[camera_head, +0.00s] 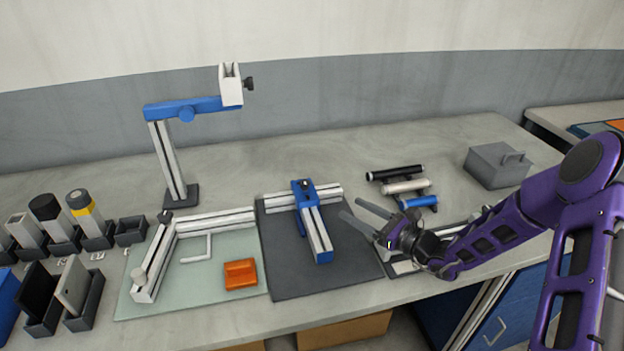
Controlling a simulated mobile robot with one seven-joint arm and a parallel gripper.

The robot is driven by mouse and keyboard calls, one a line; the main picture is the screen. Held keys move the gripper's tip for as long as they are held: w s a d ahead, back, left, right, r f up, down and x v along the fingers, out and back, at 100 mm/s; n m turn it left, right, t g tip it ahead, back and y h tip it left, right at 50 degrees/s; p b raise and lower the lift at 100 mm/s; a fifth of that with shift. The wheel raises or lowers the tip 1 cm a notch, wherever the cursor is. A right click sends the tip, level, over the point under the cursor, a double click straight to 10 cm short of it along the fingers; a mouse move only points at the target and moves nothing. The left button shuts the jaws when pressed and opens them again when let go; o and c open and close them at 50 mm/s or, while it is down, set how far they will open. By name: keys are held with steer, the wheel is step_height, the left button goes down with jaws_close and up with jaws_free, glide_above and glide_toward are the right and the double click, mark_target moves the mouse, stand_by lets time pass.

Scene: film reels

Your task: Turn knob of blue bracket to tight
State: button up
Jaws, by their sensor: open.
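A blue bracket (302,190) joins two silver rails on a dark grey mat (285,283) near the middle of the bench. A small dark knob (305,183) shows on top of it; its setting is too small to read. One rail (317,232) runs toward the front and ends in a blue cap. My gripper (349,208) is open and empty, its two fingers pointing left toward the bracket. It is to the right of the bracket and apart from it in the picture; its height above the mat is hard to tell.
A tall stand with a blue arm (190,108) rises behind. A pale mat (190,300) at left holds an angled rail frame and an orange block (240,273). Several cylinders (403,186) lie behind my gripper. A grey lidded box (498,165) stands at the right.

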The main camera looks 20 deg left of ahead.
mark_target(309, 185)
steer(key=x, duration=1.7)
steer(key=shift+a, duration=0.1)
jaws_close()
